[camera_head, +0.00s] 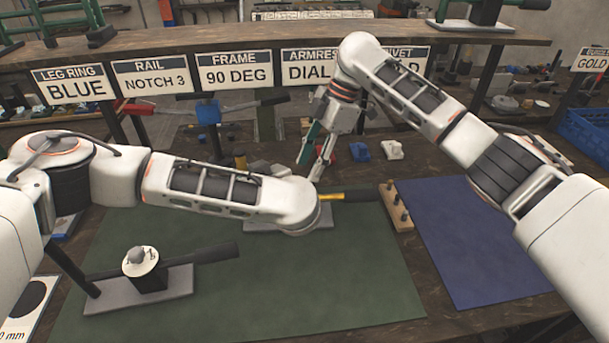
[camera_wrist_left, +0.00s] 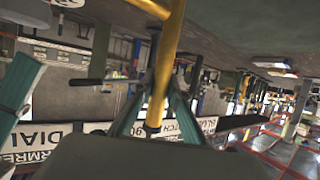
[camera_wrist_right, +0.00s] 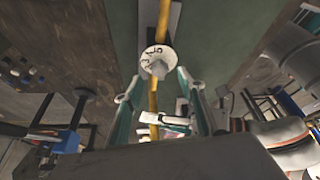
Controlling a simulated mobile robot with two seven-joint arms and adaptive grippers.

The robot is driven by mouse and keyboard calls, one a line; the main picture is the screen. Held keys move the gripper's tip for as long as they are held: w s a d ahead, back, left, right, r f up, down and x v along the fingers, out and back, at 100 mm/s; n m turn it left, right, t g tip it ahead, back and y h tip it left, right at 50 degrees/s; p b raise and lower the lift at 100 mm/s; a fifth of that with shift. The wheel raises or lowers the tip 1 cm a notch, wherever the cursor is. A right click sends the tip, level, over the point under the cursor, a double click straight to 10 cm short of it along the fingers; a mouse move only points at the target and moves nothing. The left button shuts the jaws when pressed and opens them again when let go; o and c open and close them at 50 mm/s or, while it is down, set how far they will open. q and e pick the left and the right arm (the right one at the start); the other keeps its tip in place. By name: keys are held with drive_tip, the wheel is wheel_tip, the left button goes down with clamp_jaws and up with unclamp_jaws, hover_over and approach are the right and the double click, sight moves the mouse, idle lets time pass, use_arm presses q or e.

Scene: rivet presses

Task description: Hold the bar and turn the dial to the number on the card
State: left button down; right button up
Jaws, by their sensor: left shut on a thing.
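A yellow bar with a dark grip (camera_head: 345,196) sticks out past my left wrist in the head view. My left gripper (camera_wrist_left: 160,88) is shut on the yellow bar (camera_wrist_left: 170,40); the arm hides it in the head view. My right gripper (camera_head: 313,174) points down, its teal fingers apart. In the right wrist view its open fingers (camera_wrist_right: 158,78) are on either side of a white numbered dial (camera_wrist_right: 155,53) with a grey knob; contact is unclear. The yellow bar passes under the dial. The armrest card (camera_head: 307,70) reads DIAL, but its number is hidden behind my right arm.
Another dial (camera_head: 140,262) with a black bar stands on a grey base at the left of the green mat (camera_head: 330,285). A peg block (camera_head: 396,207) lies between the green mat and the blue mat (camera_head: 470,240). Both mats have free room in front.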

drive_tip(key=shift+x, duration=2)
drive_tip(key=shift+c, duration=0.3)
drive_tip(key=c, duration=1)
drive_tip(key=shift+s+m+t, duration=0.1)
drive_tip(key=shift+m+t, duration=0.4)
drive_tip(key=shift+m, duration=0.7)
drive_tip(key=shift+s+m+t, duration=0.1)
drive_tip(key=shift+m+t, duration=0.4)
drive_tip(key=shift+m, duration=0.7)
drive_tip(key=shift+c, duration=0.2)
drive_tip(key=o, duration=1.1)
drive_tip(key=shift+d+r, duration=0.1)
